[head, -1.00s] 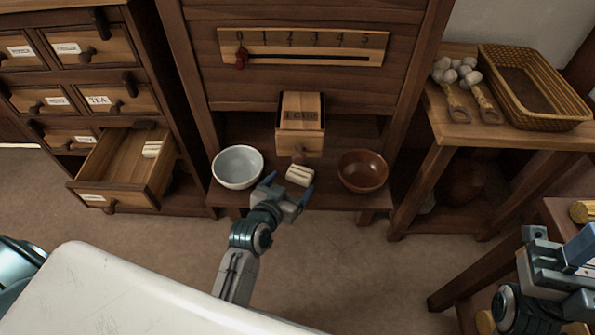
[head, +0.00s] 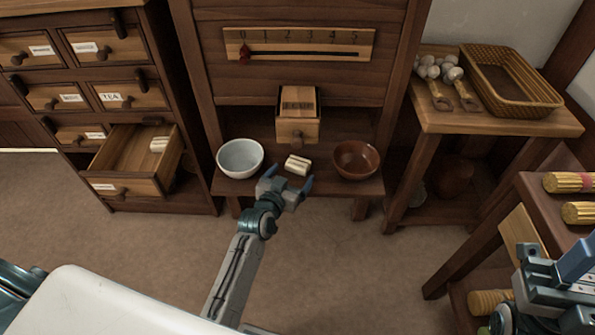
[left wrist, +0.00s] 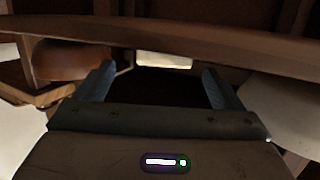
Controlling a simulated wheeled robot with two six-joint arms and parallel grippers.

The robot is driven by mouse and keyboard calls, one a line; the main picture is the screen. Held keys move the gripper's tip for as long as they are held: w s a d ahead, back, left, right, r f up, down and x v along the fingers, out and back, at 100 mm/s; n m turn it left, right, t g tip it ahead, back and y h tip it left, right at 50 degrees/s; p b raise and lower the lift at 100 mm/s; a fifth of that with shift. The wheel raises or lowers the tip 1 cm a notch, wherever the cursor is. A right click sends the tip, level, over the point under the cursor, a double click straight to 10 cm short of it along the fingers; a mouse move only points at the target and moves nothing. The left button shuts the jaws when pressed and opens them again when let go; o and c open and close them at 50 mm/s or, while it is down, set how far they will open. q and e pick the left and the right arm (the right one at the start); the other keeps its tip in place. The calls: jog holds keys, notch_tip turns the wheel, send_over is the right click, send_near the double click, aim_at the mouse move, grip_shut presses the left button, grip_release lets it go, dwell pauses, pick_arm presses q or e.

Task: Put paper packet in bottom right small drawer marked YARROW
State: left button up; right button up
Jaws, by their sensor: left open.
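A small cream paper packet (head: 297,165) lies on the low shelf between a white bowl and a brown bowl. My left gripper (head: 289,180) is open and empty, just in front of the packet at the shelf's front edge. In the left wrist view, part of a pale packet (left wrist: 164,61) shows beyond the open fingers (left wrist: 156,78), under a wooden edge. The bottom right small drawer (head: 128,185) of the left cabinet is pulled out; its label is too small to read. A similar packet (head: 159,144) lies inside it. My right gripper (head: 577,262) is at the right edge, its jaws unclear.
The white bowl (head: 240,158) and brown bowl (head: 357,164) flank the shelf packet closely. A small wooden box (head: 297,132) stands behind it. A side table holds a wicker basket (head: 512,104) and scoops. Another table (head: 535,205) stands at right. Floor between is clear.

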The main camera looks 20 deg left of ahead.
aim_at(300, 158)
pick_arm(q)
jog(key=shift+x, duration=0.9)
jog(key=shift+a+b+x, duration=0.2)
jog(key=shift+b+x, duration=0.95)
jog(key=shift+x, duration=2.05)
jog(key=c, duration=1.1)
